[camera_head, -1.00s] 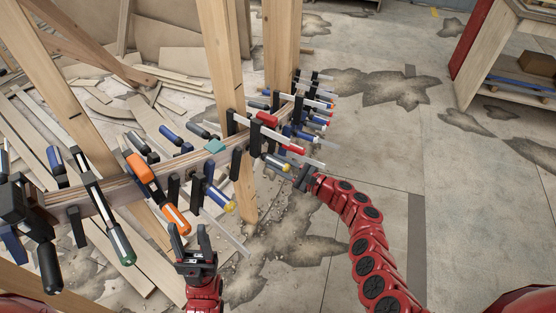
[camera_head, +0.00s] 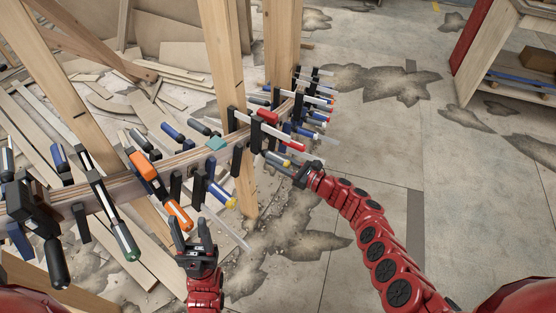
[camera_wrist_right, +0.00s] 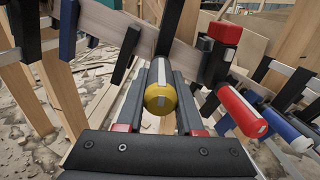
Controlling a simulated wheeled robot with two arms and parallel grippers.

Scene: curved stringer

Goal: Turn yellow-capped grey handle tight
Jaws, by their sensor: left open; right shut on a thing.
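The yellow-capped grey handle (camera_head: 275,161) belongs to a clamp on the curved wooden stringer (camera_head: 182,163). In the right wrist view its rounded yellow cap (camera_wrist_right: 160,98) faces the camera, with the grey grip partly hidden behind it. My right gripper (camera_head: 299,171) is at this handle; in its wrist view the two dark fingers (camera_wrist_right: 159,86) lie on either side of it, shut on it.
Several clamps with blue, red, orange and black handles crowd the stringer. A red-handled clamp (camera_wrist_right: 241,111) sits close to the right of my right gripper. A blue handle with a yellow end (camera_head: 221,195) is near the left gripper. Wooden posts (camera_head: 222,60) stand behind. The floor at right is open.

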